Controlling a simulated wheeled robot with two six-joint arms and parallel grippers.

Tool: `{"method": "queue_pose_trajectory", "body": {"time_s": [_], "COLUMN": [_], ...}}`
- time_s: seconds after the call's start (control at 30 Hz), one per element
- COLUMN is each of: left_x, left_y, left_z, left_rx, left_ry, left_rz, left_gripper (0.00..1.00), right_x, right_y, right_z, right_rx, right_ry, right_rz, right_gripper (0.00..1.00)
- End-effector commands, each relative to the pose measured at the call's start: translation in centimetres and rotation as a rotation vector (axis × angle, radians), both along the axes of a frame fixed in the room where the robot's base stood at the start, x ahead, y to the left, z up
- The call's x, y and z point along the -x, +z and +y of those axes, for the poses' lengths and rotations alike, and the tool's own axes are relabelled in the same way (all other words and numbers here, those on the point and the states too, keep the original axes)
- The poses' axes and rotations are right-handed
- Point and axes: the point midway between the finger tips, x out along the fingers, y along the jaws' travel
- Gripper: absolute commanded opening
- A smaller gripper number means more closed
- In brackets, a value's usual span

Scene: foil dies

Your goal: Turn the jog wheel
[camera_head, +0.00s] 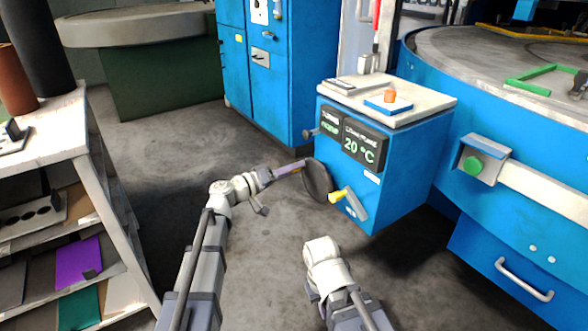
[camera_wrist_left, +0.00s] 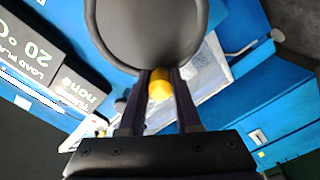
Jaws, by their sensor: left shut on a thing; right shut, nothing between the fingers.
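The jog wheel (camera_head: 318,181) is a dark round disc on the front of a blue control box (camera_head: 410,165). In the left wrist view the wheel (camera_wrist_left: 145,30) fills the top middle, face on. My left gripper (camera_head: 301,166) reaches the wheel from the left, its fingertips at the rim. In the wrist view the gripper (camera_wrist_left: 160,82) is shut with a yellow knob (camera_wrist_left: 160,86) between its fingers at the wheel's edge. My right arm's white wrist is low in the middle of the head view; its fingers are hidden.
The box's display (camera_head: 362,147) reads 20 °C. A shelf unit (camera_head: 85,160) stands at the left and a large blue round machine (camera_head: 540,175) at the right. Grey floor is clear between.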

Motion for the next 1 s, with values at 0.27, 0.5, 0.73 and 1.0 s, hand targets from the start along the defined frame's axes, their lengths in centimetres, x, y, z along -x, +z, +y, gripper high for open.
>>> {"method": "queue_pose_trajectory", "body": {"time_s": [0.27,0.5,0.73,1.0], "left_x": [0.0,0.0,0.1,2.4], "left_y": [0.0,0.0,0.0,0.0], "left_z": [0.0,0.0,0.1,3.1], "left_rx": [-0.003,-0.002,-0.001,-0.001], "left_ry": [0.000,0.000,0.000,0.003], "left_rz": [-0.002,-0.001,-0.002,-0.001], "left_gripper": [0.39,0.62,0.62,0.62], "right_x": [0.0,0.0,0.0,0.0], "right_y": [0.0,0.0,0.0,0.0], "right_z": [0.0,0.0,0.0,0.0], "right_rx": [0.000,0.000,0.000,0.000], "right_ry": [0.000,0.000,0.000,0.000], "right_rz": [0.000,0.000,0.000,0.000], "right_gripper": [0.00,0.00,0.00,0.00]}}
